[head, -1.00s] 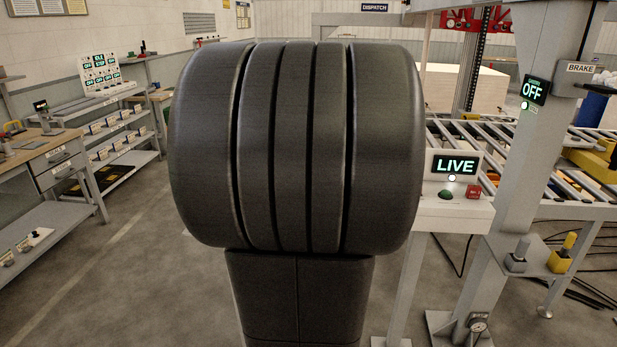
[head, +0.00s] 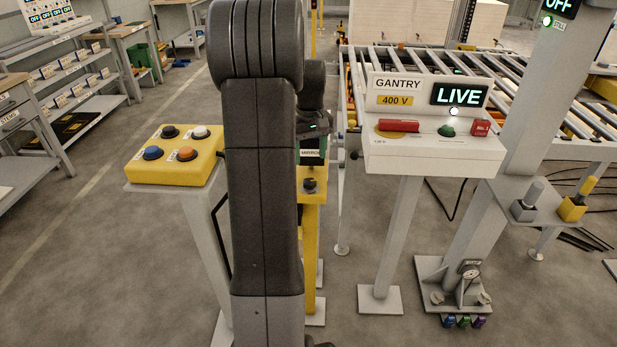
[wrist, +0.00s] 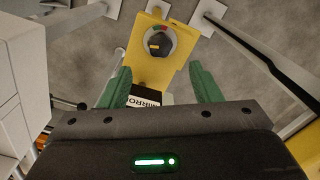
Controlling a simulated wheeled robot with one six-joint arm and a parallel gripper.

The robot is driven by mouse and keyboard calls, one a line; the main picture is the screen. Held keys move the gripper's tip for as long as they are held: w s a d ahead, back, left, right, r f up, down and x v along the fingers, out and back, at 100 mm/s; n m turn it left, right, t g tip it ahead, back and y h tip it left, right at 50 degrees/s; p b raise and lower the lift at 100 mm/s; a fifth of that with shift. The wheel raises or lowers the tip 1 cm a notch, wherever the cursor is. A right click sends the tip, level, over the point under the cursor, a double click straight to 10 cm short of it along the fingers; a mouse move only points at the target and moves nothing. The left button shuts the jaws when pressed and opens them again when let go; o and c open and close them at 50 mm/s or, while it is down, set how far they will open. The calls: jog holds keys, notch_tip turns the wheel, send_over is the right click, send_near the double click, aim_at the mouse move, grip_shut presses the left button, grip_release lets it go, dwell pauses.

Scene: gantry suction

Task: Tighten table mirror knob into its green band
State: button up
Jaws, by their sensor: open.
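The table mirror knob (wrist: 156,46) is black with a yellow mark and sits on a yellow plate (wrist: 143,69) in the wrist view. A small dial with red and green shows at its far edge; whether the mark lies in the green band is too small to tell. A white mirror label (wrist: 147,100) lies nearer my gripper (wrist: 161,72). My gripper is open, its two green fingers apart on either side of the plate, short of the knob and not touching it. In the head view the knob (head: 309,186) stands on a yellow post, right of my arm.
A gantry console (head: 430,145) showing LIVE stands right of the post. A yellow box with several buttons (head: 176,155) stands on a pedestal to the left. A roller conveyor (head: 550,105) runs behind. Floor is clear at the front left.

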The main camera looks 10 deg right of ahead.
aim_at(310, 181)
notch_tip(310, 181, down, 9)
jog(key=shift+r, duration=0.15)
jog(key=c, duration=1)
